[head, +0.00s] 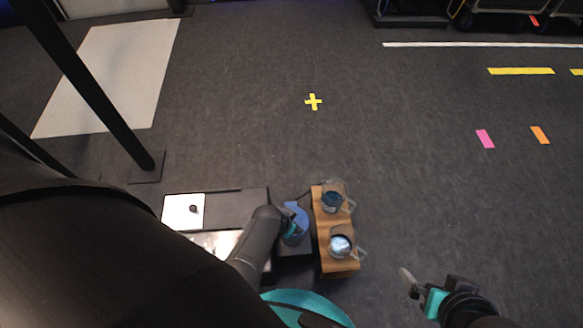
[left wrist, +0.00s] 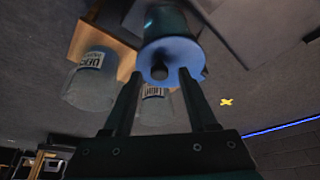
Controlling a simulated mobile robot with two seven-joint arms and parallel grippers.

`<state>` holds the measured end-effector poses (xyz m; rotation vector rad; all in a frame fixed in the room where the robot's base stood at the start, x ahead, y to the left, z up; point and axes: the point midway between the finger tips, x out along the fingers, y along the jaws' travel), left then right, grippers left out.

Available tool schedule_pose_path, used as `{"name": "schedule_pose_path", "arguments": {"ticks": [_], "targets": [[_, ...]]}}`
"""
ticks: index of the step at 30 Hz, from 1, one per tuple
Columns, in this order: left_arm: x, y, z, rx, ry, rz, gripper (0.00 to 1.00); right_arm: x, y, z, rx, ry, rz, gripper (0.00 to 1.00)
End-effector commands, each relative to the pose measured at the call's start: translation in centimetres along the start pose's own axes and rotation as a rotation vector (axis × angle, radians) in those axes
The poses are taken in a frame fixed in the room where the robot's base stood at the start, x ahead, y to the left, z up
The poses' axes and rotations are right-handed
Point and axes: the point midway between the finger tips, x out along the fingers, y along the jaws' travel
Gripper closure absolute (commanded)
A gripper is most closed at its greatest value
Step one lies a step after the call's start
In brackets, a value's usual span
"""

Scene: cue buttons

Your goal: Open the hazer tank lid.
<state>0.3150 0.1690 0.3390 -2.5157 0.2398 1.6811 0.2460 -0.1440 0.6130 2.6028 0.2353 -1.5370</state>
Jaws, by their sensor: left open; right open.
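The hazer tank lid is a round blue disc (head: 301,219) with a dark round knob, partly hidden behind my left arm in the head view. In the left wrist view the lid (left wrist: 181,52) sits on a dark teal cylindrical tank (left wrist: 166,20). My left gripper (left wrist: 160,73) is open, with one finger on each side of the knob. I cannot tell whether the fingers touch the knob or the lid. My right gripper (head: 424,288) is open and empty, over the floor at the lower right of the head view.
A wooden stand (head: 323,234) beside the tank holds two clear jars, one farther back (head: 332,202) and one nearer (head: 341,244). A dark case with a white panel (head: 183,211) lies left of the tank. A black pole (head: 92,90) stands at the left.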

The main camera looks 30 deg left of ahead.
Motion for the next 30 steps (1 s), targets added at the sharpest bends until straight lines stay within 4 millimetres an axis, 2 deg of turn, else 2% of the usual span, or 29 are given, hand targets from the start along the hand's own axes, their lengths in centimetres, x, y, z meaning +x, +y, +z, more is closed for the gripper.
{"name": "schedule_pose_path", "arguments": {"ticks": [11, 26, 30], "targets": [[0.21, 0.04, -0.03, 0.0, 0.0, 0.001, 0.42, -0.25, -0.09, -0.25, -0.001, 0.014, -0.002, 0.0], [0.21, 0.02, 0.01, 0.0, 0.0, 0.0, 0.98, -0.22, -0.09, -0.24, -0.001, 0.014, -0.002, 0.0], [0.21, 0.01, 0.02, 0.0, 0.0, 0.0, 1.0, -0.22, -0.1, -0.23, -0.001, 0.014, -0.002, 0.0]]}}
